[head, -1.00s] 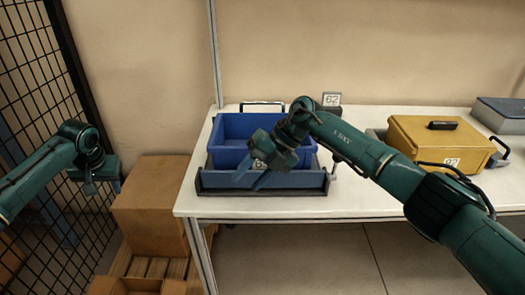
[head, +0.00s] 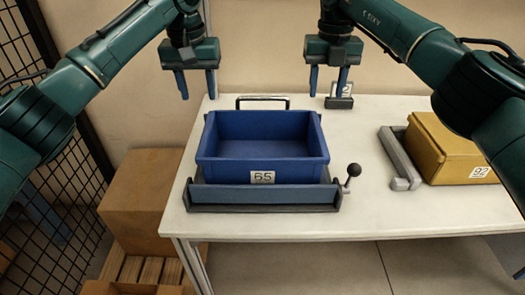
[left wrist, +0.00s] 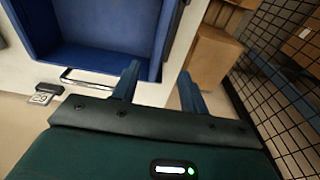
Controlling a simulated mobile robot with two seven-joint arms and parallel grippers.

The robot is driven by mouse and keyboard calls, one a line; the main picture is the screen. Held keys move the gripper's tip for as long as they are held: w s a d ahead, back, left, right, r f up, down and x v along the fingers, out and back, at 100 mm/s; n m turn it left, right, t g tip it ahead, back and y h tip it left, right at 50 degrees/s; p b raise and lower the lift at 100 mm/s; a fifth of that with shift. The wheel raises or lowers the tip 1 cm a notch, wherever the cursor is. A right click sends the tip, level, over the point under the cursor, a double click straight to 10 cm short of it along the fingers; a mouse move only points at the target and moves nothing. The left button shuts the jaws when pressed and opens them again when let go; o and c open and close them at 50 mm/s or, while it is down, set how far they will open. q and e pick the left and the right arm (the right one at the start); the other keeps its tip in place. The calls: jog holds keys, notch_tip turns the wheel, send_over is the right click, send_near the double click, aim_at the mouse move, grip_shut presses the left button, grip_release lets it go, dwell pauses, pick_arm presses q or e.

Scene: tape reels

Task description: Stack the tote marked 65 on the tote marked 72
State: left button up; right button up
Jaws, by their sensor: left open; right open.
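The blue open-topped tote marked 65 (head: 222,173) sits upright in a dark grey holder with a blue front bar (head: 262,196) on the white table. It looks empty. My left gripper (head: 197,92) is open and empty above the tote's back left corner. In the left wrist view, its two fingers (left wrist: 159,78) are apart near the rim of the blue tote (left wrist: 105,55). My right gripper (head: 328,88) is open and empty above the table behind the tote's back right corner. I see no tote marked 72.
A small number sign (head: 339,102) stands behind the tote, partly hidden by my right gripper. A black-knobbed lever (head: 352,171) is at the holder's right. A yellow box marked 92 (head: 455,160) stands right, beside a grey bar (head: 399,160). Cardboard boxes (head: 150,200) and mesh fence are left.

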aim_at(206, 131)
pick_arm(q)
jog(key=f, duration=0.4)
jog(key=w+f, duration=0.1)
jog(key=f, duration=0.8)
jog(key=shift+w, duration=0.25)
pick_arm(e)
notch_tip(206, 131, down, 13)
jog(key=shift+f, duration=0.15)
pick_arm(q)
grip_shut()
pick_arm(e)
grip_shut()
